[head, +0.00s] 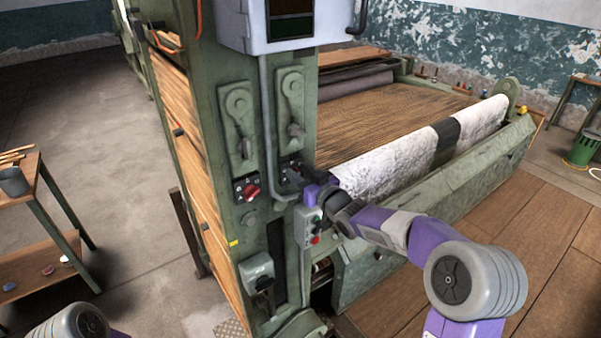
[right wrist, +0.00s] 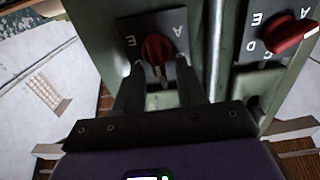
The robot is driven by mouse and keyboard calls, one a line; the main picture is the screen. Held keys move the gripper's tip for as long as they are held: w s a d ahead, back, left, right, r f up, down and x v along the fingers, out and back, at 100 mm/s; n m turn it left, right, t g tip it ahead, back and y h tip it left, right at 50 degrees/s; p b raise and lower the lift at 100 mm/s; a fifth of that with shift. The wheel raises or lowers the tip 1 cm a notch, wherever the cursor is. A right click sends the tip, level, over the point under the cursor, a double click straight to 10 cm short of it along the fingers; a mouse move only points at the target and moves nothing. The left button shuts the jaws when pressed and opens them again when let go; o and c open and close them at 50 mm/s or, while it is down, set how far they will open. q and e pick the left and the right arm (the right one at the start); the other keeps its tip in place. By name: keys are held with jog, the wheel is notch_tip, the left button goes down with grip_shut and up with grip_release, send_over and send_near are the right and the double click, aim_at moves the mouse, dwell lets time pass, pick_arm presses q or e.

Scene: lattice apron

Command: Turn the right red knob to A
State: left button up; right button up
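The right red knob (right wrist: 157,48) sits on a dark lettered plate (right wrist: 128,28) in the right wrist view. An A shows toward its upper right, an E to its left and a C lower left. The knob's pale mark faces down toward my gripper, not the A. My right gripper (right wrist: 160,72) is open, with one finger on each side of the knob and small gaps visible; contact cannot be told. In the head view my right gripper (head: 303,180) is at the green post and mostly hides this knob. My left gripper is out of view.
The other red knob (head: 251,191) is on the post to the left, and in the right wrist view (right wrist: 291,38). A grey pipe (head: 268,130) runs between the two plates. A button box (head: 308,226) hangs just below my right gripper. A white roll (head: 395,160) lies right.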

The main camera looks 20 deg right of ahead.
grip_shut()
dwell(0.4)
jog(key=shift+s+a+f+n+b, duration=0.1)
jog(key=shift+a+f+n+b, duration=0.25)
jog(key=shift+n+b, duration=3.15)
jog(key=shift+s+a+f+n+b, duration=0.15)
jog(key=shift+f+n+b, duration=0.3)
jog(key=shift+n+b, duration=3.1)
jog(key=shift+s+a+f+n+b, duration=0.15)
jog(key=shift+f+n+b, duration=0.25)
jog(key=shift+n+b, duration=3.1)
jog(key=n+p, duration=0.2)
jog(key=n, duration=0.1)
jog(key=shift+p, duration=0.3)
